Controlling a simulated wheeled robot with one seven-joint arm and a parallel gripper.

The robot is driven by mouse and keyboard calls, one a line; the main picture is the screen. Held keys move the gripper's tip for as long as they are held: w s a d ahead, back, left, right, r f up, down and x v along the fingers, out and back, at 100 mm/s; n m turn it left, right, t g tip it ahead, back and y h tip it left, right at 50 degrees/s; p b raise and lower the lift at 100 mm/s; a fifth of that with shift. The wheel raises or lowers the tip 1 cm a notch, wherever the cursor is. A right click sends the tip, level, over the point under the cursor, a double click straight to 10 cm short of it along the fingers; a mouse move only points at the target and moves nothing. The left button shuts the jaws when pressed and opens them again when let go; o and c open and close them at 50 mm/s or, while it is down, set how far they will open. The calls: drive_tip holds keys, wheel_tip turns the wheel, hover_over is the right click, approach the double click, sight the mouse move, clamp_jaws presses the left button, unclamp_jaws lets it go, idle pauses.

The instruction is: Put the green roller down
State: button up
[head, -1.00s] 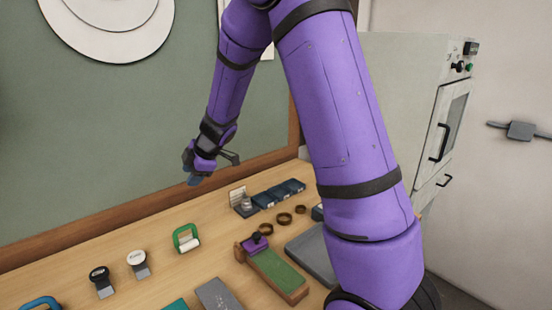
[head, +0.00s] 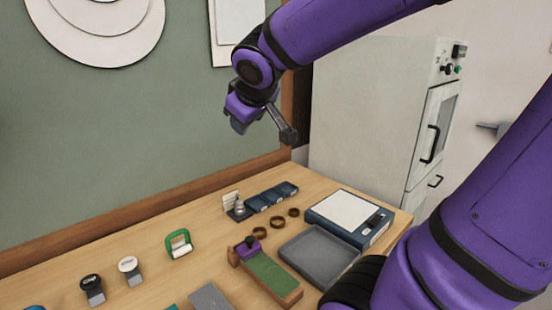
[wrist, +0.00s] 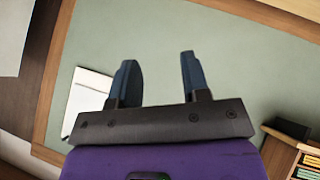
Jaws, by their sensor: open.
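The green roller (head: 179,243), with a green frame handle and a white cylinder, rests on the wooden bench (head: 205,222) left of its middle. It stands apart from the other tools. My gripper (wrist: 157,78) is open and empty in the wrist view, its two blue fingers apart with only the green wall behind them. In the head view my gripper (head: 238,125) is raised in front of the green board, well above the bench and clear of the roller.
A grey tray (head: 318,257), a scale (head: 348,211) and a wooden block with a green strip (head: 268,270) occupy the right of the bench. Two round-topped tools (head: 130,270) stand left of the roller. A white cabinet (head: 370,120) stands beyond.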

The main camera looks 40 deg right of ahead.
drive_tip(key=s+a+f+m+g+y, duration=0.1)
drive_tip(key=s+a, duration=0.2)
drive_tip(key=s, duration=0.4)
drive_tip(key=s+a+f+m+g+y, duration=0.1)
drive_tip(key=s+a+g+y, duration=0.1)
drive_tip(key=s, duration=0.6)
drive_tip(key=shift+s+a+m, duration=0.25)
drive_tip(key=shift+a+m, duration=0.05)
drive_tip(key=shift+a, duration=0.25)
drive_tip(key=shift+o, duration=0.4)
drive_tip(key=shift+f, duration=0.1)
drive_tip(key=shift+w, duration=0.1)
